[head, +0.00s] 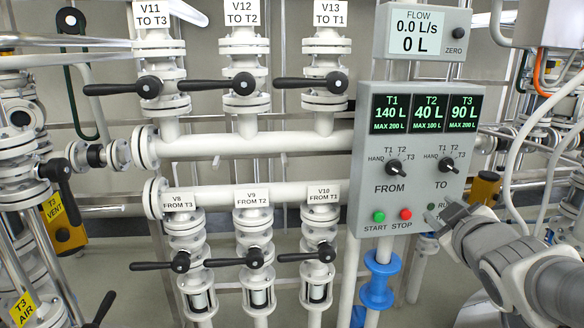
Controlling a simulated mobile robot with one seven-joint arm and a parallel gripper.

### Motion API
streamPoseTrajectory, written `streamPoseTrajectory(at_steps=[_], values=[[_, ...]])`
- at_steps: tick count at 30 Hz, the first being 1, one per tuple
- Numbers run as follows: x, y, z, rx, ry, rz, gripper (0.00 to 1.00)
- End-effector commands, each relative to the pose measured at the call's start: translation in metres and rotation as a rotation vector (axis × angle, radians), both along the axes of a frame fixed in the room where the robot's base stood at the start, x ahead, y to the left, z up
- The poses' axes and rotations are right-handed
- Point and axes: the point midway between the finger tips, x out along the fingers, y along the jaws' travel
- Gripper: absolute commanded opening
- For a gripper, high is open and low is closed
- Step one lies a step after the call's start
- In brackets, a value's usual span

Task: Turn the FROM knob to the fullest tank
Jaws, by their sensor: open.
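The grey control panel (355,195) carries the FROM knob (394,168), a black rotary knob with positions HAND, T1, T2 and T3 around it. Its pointer is too small to read surely. The TO knob (446,165) sits to its right with the same positions. The tank display (425,113) above reads T1 140 L of max 200 L, T2 40 L of max 100 L and T3 90 L of max 200 L; T1 reads highest. My gripper (441,213) is open, in front of the panel's lower right, below the TO knob and apart from the FROM knob. It partly hides a label.
Below the knobs are a green START button (379,217) and a red STOP button (405,214). A flow display (414,33) above reads 0.0 L/s and 0 L. White pipes with black-handled valves, such as V10 (320,255), stand left of the panel.

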Motion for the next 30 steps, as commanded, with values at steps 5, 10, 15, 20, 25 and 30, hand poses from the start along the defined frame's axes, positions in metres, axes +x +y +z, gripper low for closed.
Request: streamPoseTrajectory(at_steps=[5, 10, 15, 20, 25, 30], values=[[0.009, -0.009, 0.008, -0.171, -0.108, 0.144, 0.45], [0.007, -0.004, 0.009, -0.268, -0.183, 0.262, 0.45], [-0.001, -0.002, 0.000, -0.306, -0.210, 0.299, 0.45], [0.008, 0.000, -0.002, -0.315, -0.214, 0.305, 0.45], [0.039, 0.001, -0.003, -0.314, -0.215, 0.307, 0.45], [0.077, 0.003, -0.003, -0.313, -0.214, 0.306, 0.45]])
